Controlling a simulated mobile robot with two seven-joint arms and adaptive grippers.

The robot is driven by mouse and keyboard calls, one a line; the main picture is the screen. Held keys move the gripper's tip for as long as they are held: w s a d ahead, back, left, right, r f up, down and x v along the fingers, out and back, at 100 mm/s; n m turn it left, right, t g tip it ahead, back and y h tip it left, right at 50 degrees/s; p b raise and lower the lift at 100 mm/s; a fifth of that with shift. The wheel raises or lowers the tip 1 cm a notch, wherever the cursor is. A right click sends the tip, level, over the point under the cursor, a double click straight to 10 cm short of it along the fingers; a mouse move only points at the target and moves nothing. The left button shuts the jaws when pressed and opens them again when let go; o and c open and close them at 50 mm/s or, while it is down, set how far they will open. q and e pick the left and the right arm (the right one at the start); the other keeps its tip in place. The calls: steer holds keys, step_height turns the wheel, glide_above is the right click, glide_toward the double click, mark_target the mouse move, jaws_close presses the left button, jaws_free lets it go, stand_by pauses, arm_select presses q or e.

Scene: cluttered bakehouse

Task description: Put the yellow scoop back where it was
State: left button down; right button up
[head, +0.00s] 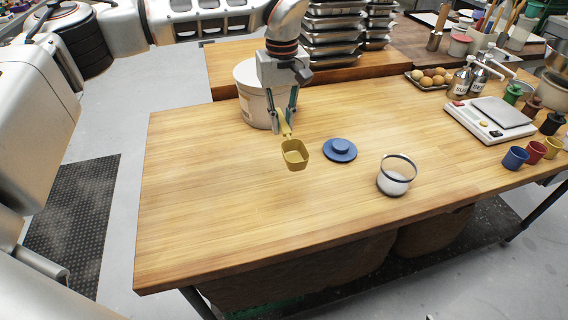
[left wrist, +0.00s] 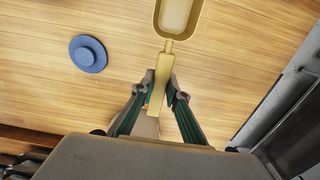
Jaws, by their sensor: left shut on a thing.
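The yellow scoop (head: 295,155) hangs from my left gripper (head: 284,128), which is shut on its handle. The bowl of the scoop points toward the front of the wooden table (head: 200,200); it appears above the tabletop. In the left wrist view the scoop's handle (left wrist: 159,85) lies between the two fingers of my left gripper (left wrist: 160,90), with the bowl at the top edge. A white tub (head: 249,90) stands just behind the gripper. A blue lid with a knob (head: 340,150) lies right of the scoop. A glass jar (head: 396,176) with white contents stands further right, uncovered. My right gripper is not in view.
A white scale (head: 490,118), small coloured cups (head: 515,158), pump bottles (head: 462,80) and a tray of eggs (head: 430,79) fill the right side. Stacked metal trays (head: 331,35) stand behind. The left and front of the table are clear.

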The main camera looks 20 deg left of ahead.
arm_select(q)
step_height(320, 180, down, 10)
steer(key=shift+w+r+p, duration=0.1)
steer(key=shift+p, duration=0.2)
steer(key=shift+f, duration=2.05)
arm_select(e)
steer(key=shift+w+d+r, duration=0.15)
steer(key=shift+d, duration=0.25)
arm_select(q)
steer(key=shift+f, duration=0.1)
steer(key=c, duration=2)
jaws_free()
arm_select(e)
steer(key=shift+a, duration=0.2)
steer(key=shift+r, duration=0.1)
